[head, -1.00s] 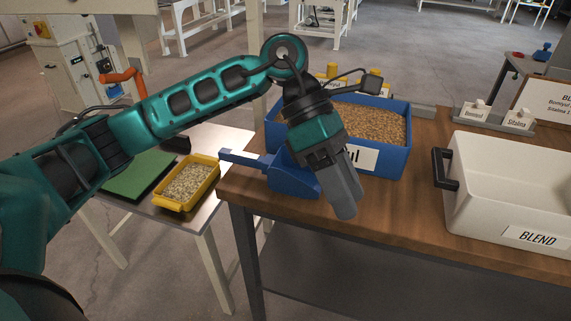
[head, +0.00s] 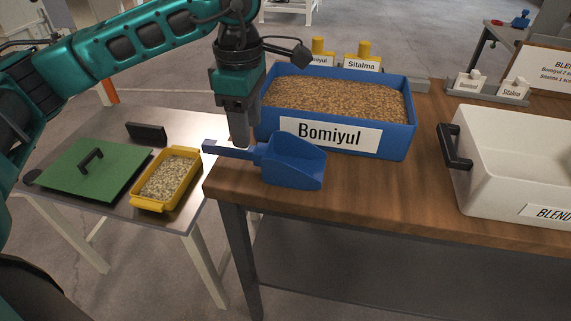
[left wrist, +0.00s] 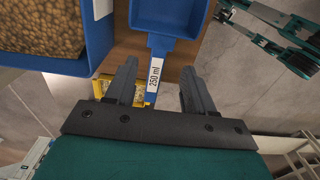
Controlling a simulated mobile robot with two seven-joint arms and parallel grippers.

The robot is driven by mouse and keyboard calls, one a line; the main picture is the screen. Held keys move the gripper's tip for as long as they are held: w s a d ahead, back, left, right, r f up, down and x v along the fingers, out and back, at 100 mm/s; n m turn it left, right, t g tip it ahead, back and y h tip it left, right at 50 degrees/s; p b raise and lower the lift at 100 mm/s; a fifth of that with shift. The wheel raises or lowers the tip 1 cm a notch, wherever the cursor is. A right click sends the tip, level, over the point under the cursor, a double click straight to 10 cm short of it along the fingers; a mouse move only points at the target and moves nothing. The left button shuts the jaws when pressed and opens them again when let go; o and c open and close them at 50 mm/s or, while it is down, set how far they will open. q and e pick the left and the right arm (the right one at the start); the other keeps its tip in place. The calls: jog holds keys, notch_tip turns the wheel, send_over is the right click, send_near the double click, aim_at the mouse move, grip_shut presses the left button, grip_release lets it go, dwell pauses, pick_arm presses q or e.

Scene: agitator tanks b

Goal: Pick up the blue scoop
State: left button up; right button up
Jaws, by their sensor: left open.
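The blue scoop (head: 292,162) lies on the wooden table in front of the Bomiyul bin, its handle pointing left past the table's left edge. In the left wrist view the scoop (left wrist: 168,18) shows at the top, with a "250 ml" label on its handle (left wrist: 156,70). My left gripper (head: 240,142) points down over the handle, its fingertips close to it. In the left wrist view its open fingers (left wrist: 156,82) stand on either side of the handle, with gaps on both sides. I cannot tell whether they are level with it. My right gripper is not in view.
The blue bin (head: 398,146) labelled Bomiyul holds brown pellets just behind the scoop. A white BLEND tub (head: 500,185) stands to the right. A lower table at left holds a yellow tray (head: 150,205) of pale grain and a green lid (head: 70,175). Bare wood (head: 400,195) lies between scoop and tub.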

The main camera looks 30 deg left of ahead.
aim_at(250, 149)
pick_arm(q)
notch_tip(250, 149, down, 6)
jog(key=shift+w+f+b, duration=0.1)
jog(key=shift+f+b, duration=0.15)
jog(key=shift+b, duration=0.1)
jog(key=shift+c, duration=0.2)
grip_shut()
jog(key=shift+r, duration=0.1)
